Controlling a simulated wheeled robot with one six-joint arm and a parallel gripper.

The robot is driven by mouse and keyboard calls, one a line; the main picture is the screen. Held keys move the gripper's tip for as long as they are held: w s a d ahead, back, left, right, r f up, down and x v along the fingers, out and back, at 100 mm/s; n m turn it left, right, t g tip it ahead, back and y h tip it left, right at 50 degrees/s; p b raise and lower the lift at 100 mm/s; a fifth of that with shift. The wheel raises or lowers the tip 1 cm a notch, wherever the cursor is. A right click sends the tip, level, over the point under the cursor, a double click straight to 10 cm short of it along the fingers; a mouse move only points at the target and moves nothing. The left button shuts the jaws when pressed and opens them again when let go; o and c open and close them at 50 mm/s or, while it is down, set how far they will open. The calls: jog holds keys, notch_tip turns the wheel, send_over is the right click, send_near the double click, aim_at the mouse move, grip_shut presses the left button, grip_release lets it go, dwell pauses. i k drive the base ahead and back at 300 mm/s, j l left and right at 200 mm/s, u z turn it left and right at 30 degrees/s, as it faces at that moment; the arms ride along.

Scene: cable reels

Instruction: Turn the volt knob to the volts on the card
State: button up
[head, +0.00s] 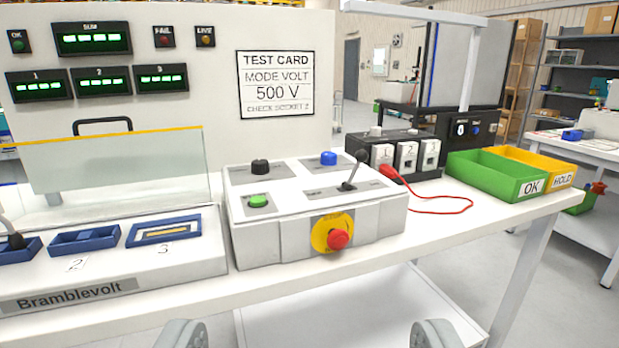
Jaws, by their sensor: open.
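The test card (277,84) on the upright white panel reads "MODE VOLT", "500 V" and "CHECK SOCKET 2". The white control box (290,240) stands on the bench in the middle. On its top are a black knob (260,166) at the back left and a blue knob (328,158) at the back right. Their labels and pointer marks are too small to read, so I cannot tell which is the volt knob or its setting. My gripper (308,336) is open and empty at the bottom edge, nearer than the box and apart from it; only its fingertips show.
A clear shield (118,165) stands at left. A red lead (440,204), green bin (500,176) and yellow bin (545,166) lie right.

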aim_at(328, 159)
jog(key=i+l, duration=0.15)
jog(key=i, duration=0.25)
jog(key=i+l, duration=0.1)
jog(key=i, duration=0.3)
jog(key=i+l, duration=0.15)
jog(key=i, duration=0.3)
jog(key=j+u, duration=0.05)
